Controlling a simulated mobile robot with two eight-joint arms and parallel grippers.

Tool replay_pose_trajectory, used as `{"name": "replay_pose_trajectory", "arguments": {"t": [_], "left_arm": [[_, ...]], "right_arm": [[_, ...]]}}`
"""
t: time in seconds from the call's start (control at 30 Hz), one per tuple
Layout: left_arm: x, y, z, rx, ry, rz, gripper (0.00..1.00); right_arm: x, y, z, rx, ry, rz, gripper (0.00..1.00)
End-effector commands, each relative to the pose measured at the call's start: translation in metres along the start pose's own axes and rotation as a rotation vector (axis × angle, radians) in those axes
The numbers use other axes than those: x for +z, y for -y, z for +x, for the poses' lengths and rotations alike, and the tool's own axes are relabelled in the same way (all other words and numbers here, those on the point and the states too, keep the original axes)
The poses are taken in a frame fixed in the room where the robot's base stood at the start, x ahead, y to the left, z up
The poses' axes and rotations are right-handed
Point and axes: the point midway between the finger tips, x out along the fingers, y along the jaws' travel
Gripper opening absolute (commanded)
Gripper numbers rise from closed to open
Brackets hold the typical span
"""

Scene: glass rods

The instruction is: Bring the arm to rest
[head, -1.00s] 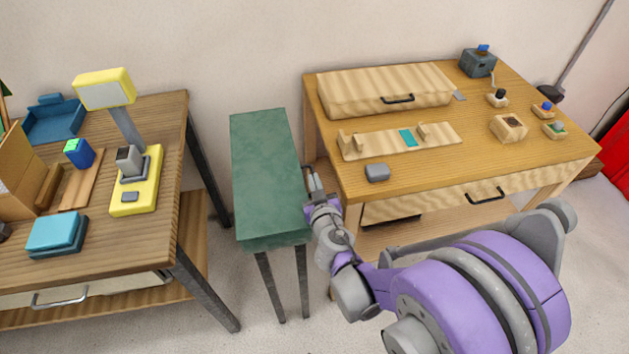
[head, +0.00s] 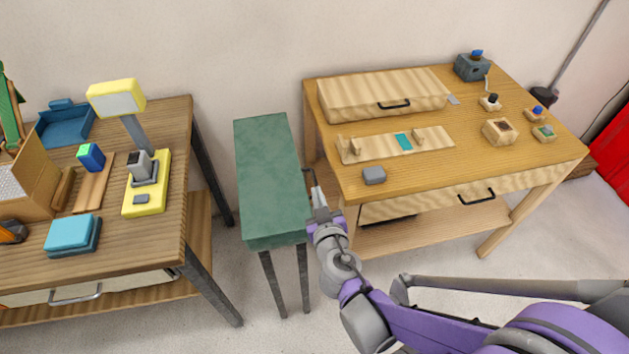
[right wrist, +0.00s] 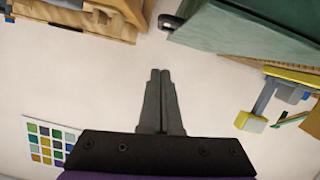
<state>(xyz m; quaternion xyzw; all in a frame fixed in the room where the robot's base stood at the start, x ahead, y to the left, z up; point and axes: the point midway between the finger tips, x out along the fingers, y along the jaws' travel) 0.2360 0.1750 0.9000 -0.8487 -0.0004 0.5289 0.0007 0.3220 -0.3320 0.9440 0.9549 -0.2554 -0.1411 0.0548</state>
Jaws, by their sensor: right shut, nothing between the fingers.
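My right gripper (head: 314,190) is in the gap between the green stand and the right wooden table in the head view. Its arm reaches in from the lower right. In the right wrist view the gripper (right wrist: 160,75) has its two dark fingers together, with nothing between them. The fingers point at the pale wall, clear of any object. My left gripper is not in view.
The green stand (head: 268,180) is close at the gripper's left. The right table (head: 460,150) holds a wooden box (head: 383,92), a rod holder board (head: 375,144) and small blocks. The left table (head: 150,250) holds a yellow device (head: 147,190). Floor shows between the furniture.

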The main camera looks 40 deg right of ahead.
Motion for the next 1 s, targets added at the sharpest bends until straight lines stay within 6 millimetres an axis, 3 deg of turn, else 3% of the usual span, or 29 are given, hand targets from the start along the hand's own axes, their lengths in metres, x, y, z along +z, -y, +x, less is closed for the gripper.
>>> {"name": "replay_pose_trajectory", "arguments": {"t": [0.2, 0.53, 0.73, 0.87, 1.0], "left_arm": [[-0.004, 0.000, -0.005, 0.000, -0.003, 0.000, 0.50], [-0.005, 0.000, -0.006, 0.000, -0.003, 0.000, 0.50], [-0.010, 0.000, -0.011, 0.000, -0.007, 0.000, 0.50], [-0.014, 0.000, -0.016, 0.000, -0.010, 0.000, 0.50], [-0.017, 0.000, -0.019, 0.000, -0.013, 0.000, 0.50]], "right_arm": [[-0.001, 0.000, -0.017, -0.001, -0.001, -0.001, 0.00], [0.000, 0.001, -0.018, 0.003, 0.018, 0.001, 0.00], [0.011, 0.009, -0.024, 0.002, 0.221, -0.018, 0.00], [0.026, 0.032, -0.048, -0.093, 0.445, -0.060, 0.00], [0.035, 0.065, -0.088, -0.273, 0.644, -0.119, 0.00]]}}
